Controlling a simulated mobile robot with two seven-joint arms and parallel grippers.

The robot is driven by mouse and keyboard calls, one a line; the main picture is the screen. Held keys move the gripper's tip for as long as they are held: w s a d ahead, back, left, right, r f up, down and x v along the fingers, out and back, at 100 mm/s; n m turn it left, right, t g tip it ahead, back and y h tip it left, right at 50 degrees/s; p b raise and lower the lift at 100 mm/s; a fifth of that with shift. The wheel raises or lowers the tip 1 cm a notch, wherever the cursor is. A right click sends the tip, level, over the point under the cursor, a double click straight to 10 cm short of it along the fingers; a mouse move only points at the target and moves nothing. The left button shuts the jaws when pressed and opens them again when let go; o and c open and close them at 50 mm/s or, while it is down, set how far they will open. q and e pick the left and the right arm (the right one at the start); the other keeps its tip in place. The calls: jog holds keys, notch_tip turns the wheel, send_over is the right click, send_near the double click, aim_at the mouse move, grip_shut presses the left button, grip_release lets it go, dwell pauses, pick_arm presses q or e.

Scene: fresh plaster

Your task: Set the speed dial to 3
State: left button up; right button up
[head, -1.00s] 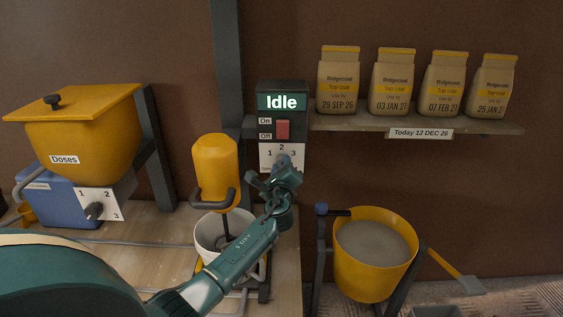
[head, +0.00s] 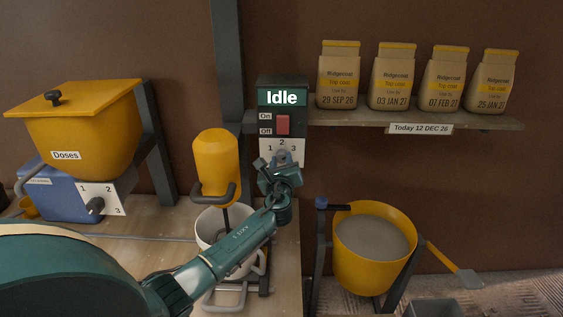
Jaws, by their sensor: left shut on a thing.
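The speed dial sits on the white plate (head: 295,158) marked 1, 2 and 3, low on the dark control box (head: 295,86). My left gripper (head: 282,160) reaches up to this plate and is shut on the dial, hiding nearly all of it. Which number the dial points to cannot be told. The box's green display (head: 281,97) reads "Idle". Its red switch (head: 283,125) sits between the On and Off labels. My right gripper is not in view.
Left of my arm, the yellow mixer (head: 216,158) hangs over a white bucket (head: 211,222). A yellow hopper (head: 82,140) has its own 1-2-3 knob (head: 95,205). Right are a shelf (head: 480,122) with several bags and a yellow tub (head: 345,272) of grey material.

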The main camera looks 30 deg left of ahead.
pick_arm(q)
jog(key=shift+r, duration=0.1)
jog(key=o, duration=1)
jog(key=shift+s+d+f, duration=0.2)
jog(key=shift+s, duration=0.05)
jog(key=b+v, duration=0.1)
jog(key=v, duration=1.1)
jog(key=shift+s, duration=0.25)
